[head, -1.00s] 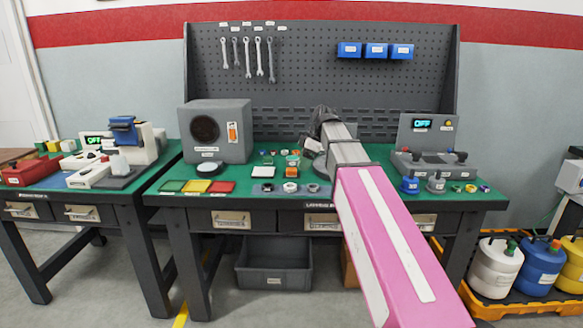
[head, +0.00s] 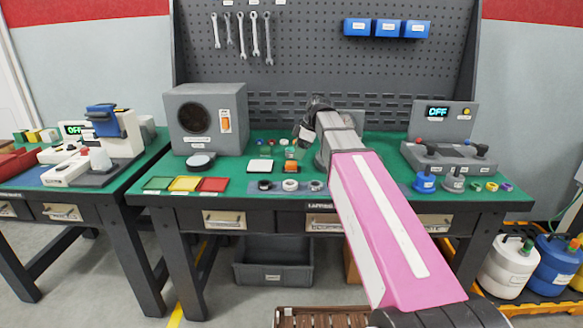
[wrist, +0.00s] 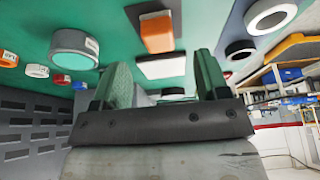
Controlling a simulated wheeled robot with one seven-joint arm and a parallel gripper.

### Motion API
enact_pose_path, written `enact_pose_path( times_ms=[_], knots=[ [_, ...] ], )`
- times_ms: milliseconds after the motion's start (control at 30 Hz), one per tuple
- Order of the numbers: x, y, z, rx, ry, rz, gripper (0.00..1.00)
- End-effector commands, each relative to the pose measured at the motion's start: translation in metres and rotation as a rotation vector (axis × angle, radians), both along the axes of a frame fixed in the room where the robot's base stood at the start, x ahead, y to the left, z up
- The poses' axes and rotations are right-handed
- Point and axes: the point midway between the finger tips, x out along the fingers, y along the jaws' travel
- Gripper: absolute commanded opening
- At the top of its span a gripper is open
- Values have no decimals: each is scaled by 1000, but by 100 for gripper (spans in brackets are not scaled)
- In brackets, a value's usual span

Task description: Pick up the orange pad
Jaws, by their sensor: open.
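The orange pad (head: 290,167) lies on the green bench top beside a white square pad (head: 261,166). In the wrist view the orange pad (wrist: 156,33) shows above and between my fingers, with a white pad (wrist: 162,66) close by. My gripper (wrist: 155,75) is open with nothing between its two greenish fingers. In the head view my gripper (head: 292,152) is just behind and above the orange pad, small and partly hidden by my wrist. I cannot tell the exact gap between fingers and pad.
Round parts sit on a dark strip (head: 277,186) in front of the pads. Green, yellow and red mats (head: 185,184) lie to the left, near a grey speaker-like box (head: 207,118). A control unit (head: 443,138) stands at the right. A pegboard (head: 318,50) rises behind.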

Motion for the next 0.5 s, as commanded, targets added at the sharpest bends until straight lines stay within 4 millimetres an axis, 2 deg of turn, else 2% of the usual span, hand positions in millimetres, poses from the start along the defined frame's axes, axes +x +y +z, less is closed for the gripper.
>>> enact_pose_path(
  times_ms=[267,500],
  knots=[
    [1,5,-16,0,0,0,68],
    [2,15,-45,-1,1,0,68]
  ],
)
